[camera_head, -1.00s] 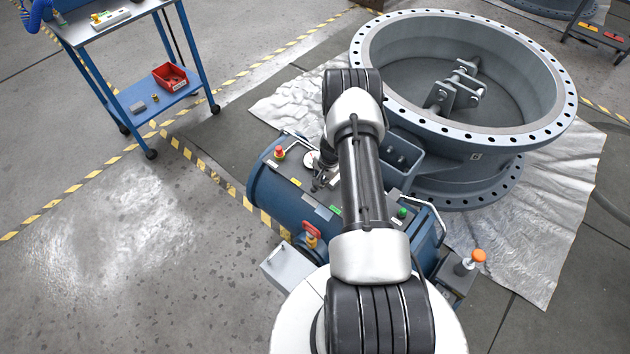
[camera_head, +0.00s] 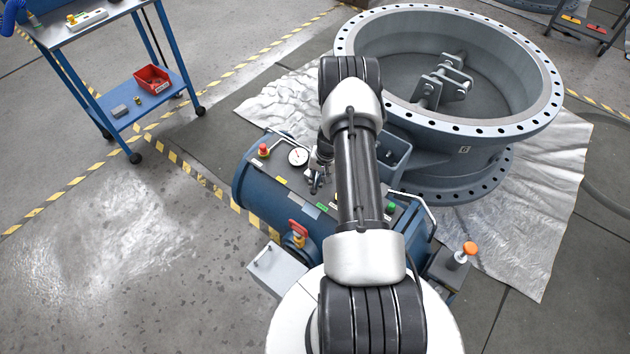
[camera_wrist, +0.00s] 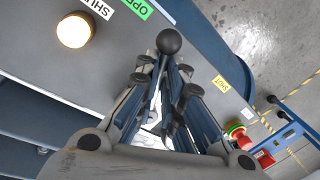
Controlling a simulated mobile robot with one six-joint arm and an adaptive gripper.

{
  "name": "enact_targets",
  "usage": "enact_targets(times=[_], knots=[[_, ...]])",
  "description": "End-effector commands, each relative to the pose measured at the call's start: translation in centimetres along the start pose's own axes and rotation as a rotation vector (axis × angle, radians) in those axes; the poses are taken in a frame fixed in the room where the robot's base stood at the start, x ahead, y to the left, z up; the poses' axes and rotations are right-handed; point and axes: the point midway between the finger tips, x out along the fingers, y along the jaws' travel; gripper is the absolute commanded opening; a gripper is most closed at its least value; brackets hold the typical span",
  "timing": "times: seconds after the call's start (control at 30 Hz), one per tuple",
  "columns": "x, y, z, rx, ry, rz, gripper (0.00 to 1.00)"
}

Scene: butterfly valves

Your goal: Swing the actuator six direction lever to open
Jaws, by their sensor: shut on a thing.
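The blue actuator (camera_head: 262,198) stands in front of the large grey valve body (camera_head: 475,160), which bears a plate that appears to read 6. Its direction lever has a black ball knob (camera_wrist: 168,41) in the wrist view. My gripper (camera_wrist: 165,70) has its fingers closed around the lever's stem below the knob. A green OPEN label (camera_wrist: 136,8) and a white SHUT label lie at the top of the wrist view; a yellow SHUT label (camera_wrist: 219,84) lies to the right. In the head view my gripper (camera_head: 317,178) is over the panel, and my arm hides part of it.
A gauge (camera_head: 298,156) and a red button (camera_head: 263,150) are on the panel's left end. A red handle (camera_head: 298,229) sits at the front. An orange-topped post (camera_head: 469,248) stands to the right. A blue cart (camera_head: 155,100) is at upper left; the floor at left is clear.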

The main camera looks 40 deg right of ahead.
Motion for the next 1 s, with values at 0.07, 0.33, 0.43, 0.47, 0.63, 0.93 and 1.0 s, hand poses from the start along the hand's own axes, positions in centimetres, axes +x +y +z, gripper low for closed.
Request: enact_targets(times=[0.07,0.33,0.43,0.47,0.63,0.93,1.0], knots=[[-0.04,0.10,-0.03,-0.009,0.000,0.001,0.00],[-0.05,0.11,-0.03,-0.010,0.000,0.002,0.09],[-0.05,0.10,-0.03,-0.008,0.000,0.001,0.16],[-0.04,0.09,-0.03,-0.008,0.000,0.001,0.18],[-0.03,0.06,-0.02,-0.007,-0.001,0.001,0.29],[-0.11,0.03,-0.02,-0.005,0.000,0.001,0.29],[-0.50,0.01,-0.09,-0.005,0.001,0.000,0.29]])
